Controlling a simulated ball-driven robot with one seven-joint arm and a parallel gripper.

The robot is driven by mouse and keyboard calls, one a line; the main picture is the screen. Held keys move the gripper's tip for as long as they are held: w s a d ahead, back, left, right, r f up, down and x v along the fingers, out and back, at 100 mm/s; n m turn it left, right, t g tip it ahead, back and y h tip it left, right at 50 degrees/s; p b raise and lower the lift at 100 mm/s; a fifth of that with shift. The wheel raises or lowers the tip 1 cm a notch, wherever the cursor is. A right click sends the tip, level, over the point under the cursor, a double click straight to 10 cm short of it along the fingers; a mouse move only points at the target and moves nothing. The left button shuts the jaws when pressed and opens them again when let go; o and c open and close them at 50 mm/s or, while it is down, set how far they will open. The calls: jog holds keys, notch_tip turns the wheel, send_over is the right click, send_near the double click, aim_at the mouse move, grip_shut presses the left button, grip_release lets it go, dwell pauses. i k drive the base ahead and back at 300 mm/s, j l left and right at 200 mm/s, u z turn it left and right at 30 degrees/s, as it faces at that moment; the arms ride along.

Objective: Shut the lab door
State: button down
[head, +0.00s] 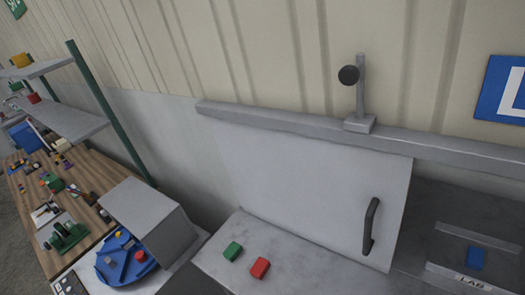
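A pale grey panel (310,185), which looks like the lab door, stands below a long grey rail (285,121) against the wall. A dark upright bar handle (370,226) is fixed near its right edge. To the right of the panel is a darker recess (440,200) that the panel does not cover. A tray or bin (450,270) marked "LAB" sits there at the lower right, with a blue block (475,258) in it. My gripper is not in view, and nothing is seen touching the handle.
A cluttered wooden bench (85,175) and shelves (75,122) are left. A post with a black disc (348,75) stands on the rail.

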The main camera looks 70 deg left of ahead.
aim_at(349, 201)
jog(key=u, duration=1.35)
jog(key=i+j, duration=0.4)
jog(key=j, duration=0.25)
jog(key=i+j+z, duration=0.1)
jog(key=i+j, duration=0.1)
jog(key=j, duration=0.1)
